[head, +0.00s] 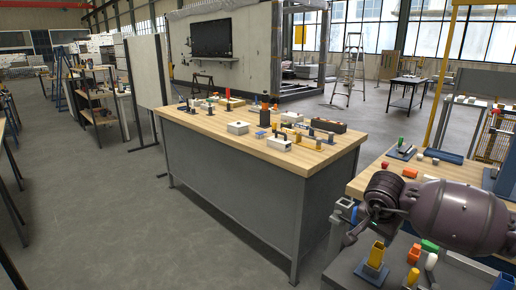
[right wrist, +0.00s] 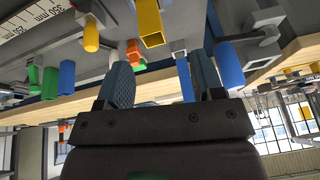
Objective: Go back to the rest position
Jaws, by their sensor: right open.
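My right gripper (head: 352,232) is at the lower right of the head view, at the end of my dark, rounded right arm. It is over the near edge of a cluttered work area. In the right wrist view its two ribbed blue-grey fingers (right wrist: 161,86) stand apart with nothing held between them. That view looks upside down. My left gripper is not in either view.
Near the right gripper are a yellow square tube on a blue base (head: 376,256) and a green block (head: 430,245). A wooden table (head: 355,187) lies beyond. A large workbench (head: 235,165) with many small parts stands mid-view. Grey floor (head: 110,225) at left is clear.

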